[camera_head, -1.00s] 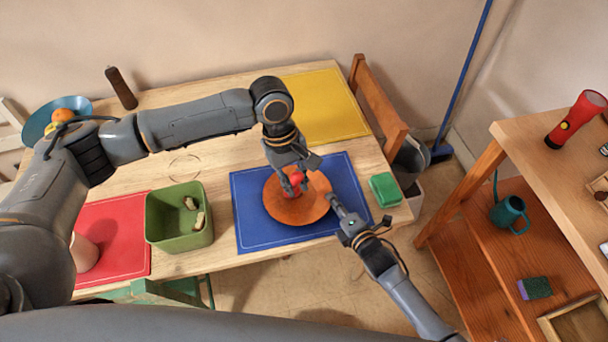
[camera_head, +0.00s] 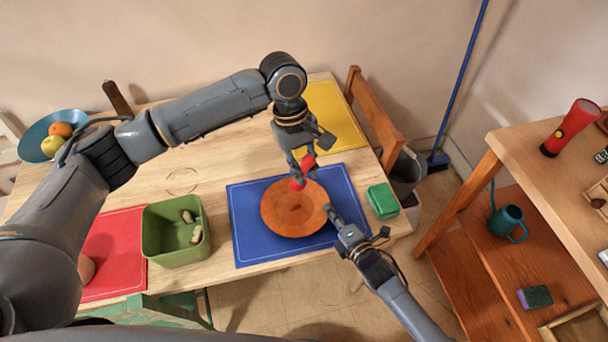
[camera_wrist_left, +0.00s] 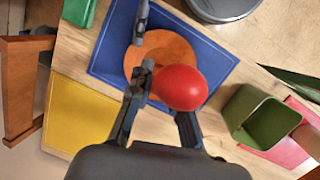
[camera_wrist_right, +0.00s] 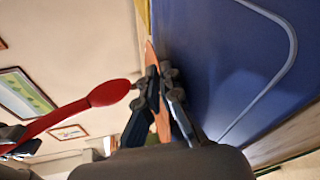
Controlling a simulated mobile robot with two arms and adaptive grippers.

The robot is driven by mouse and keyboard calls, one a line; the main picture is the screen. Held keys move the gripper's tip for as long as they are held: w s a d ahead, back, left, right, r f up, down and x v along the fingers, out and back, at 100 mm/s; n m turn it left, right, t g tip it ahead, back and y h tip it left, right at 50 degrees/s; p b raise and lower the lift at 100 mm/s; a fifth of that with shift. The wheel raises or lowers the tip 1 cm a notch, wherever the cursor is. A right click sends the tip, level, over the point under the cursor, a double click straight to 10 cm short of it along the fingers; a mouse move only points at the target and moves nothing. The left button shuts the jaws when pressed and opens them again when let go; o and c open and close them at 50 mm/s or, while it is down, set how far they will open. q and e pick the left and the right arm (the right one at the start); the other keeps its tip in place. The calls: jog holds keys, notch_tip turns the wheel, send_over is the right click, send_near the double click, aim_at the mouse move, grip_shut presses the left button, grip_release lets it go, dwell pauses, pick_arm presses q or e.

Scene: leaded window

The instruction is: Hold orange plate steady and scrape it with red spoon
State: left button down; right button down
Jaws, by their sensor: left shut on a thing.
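The orange plate (camera_head: 292,212) is at the blue placemat on the table. My left gripper (camera_head: 301,160) is shut on the red spoon (camera_head: 303,171) above the plate's far edge. In the left wrist view the spoon's round red bowl (camera_wrist_left: 181,88) covers part of the plate (camera_wrist_left: 150,52). In the right wrist view the spoon (camera_wrist_right: 105,93) is apart from the plate, with clear space between. My right gripper (camera_head: 329,209) is shut on the plate's right rim. In the right wrist view the plate shows edge-on between its fingers (camera_wrist_right: 160,95).
The blue placemat (camera_head: 246,240) surrounds the plate. A yellow placemat (camera_head: 335,118) lies behind. A wooden chair back (camera_head: 375,118) stands at the table's right edge.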

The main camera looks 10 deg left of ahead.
pick_arm(q)
jog(key=shift+d+v, duration=0.15)
jog(key=shift+v, duration=0.6)
jog(key=shift+d+v, duration=0.1)
jog(key=shift+v, duration=0.65)
jog(key=shift+s+r, duration=0.15)
jog(key=shift+s, duration=0.05)
jog(key=s+a+r, duration=0.1)
jog(key=s+r, duration=0.3)
jog(key=s, duration=0.1)
jog(key=f, duration=0.4)
jog(key=shift+w+f, duration=0.2)
jog(key=shift+w, duration=0.1)
